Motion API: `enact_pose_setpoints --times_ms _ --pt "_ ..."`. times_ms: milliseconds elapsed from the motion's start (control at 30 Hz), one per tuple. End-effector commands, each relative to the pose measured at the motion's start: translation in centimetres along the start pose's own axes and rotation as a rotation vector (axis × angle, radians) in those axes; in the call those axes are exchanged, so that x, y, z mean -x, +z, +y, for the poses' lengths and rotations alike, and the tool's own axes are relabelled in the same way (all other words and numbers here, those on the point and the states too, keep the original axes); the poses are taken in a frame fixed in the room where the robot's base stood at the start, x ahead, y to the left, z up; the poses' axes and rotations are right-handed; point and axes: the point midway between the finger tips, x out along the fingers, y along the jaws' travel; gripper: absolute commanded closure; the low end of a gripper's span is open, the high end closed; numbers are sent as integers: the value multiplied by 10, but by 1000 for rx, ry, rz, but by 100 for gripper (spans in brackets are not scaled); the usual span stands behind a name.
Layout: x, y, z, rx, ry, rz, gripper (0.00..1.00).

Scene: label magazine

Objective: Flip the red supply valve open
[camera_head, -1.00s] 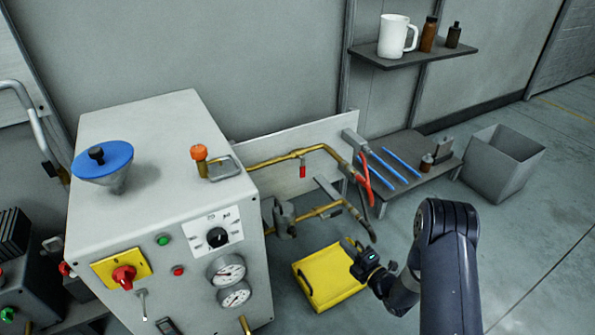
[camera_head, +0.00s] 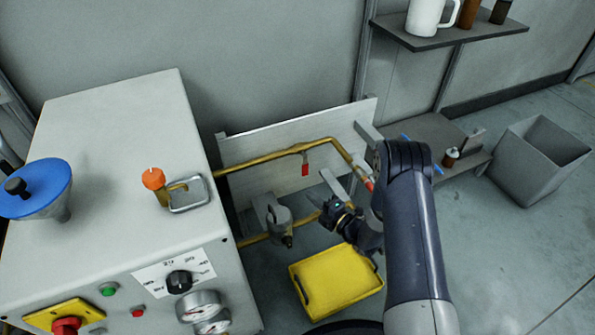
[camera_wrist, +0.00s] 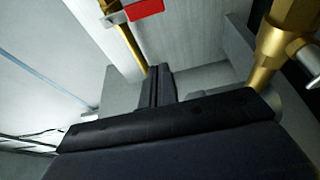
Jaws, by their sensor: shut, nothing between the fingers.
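The red supply valve handle (camera_head: 305,167) hangs straight down from the upper brass pipe (camera_head: 260,158), in front of a pale back panel (camera_head: 265,190). In the wrist view the red handle (camera_wrist: 145,8) is cut off at the top edge, beside a brass pipe (camera_wrist: 132,48). My gripper (camera_head: 328,208) is shut and empty. In the head view it appears below and slightly right of the handle, apart from it. In the wrist view my dark gripper (camera_wrist: 160,82) covers the lower middle, and the handle lies beyond it.
A grey filter-like fitting (camera_head: 278,218) sits left of my gripper on the lower pipe. A yellow tray (camera_head: 335,282) lies on the floor below. The grey machine cabinet (camera_head: 120,130) stands at left. A bin (camera_head: 535,165) stands at right, with a shelf (camera_head: 450,32) above.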

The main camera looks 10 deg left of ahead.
Motion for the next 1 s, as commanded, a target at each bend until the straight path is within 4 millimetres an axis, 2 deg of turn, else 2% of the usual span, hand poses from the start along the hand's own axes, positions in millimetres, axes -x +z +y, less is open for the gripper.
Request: enact_pose_setpoints --times_ms 467,667,967,1000 --pt "-6 0 -1 1 1 1 100" --pt "-37 -1 -2 4 3 4 100" --pt "-101 -1 -2 2 3 3 100" --pt "-101 6 -2 2 2 -3 100"
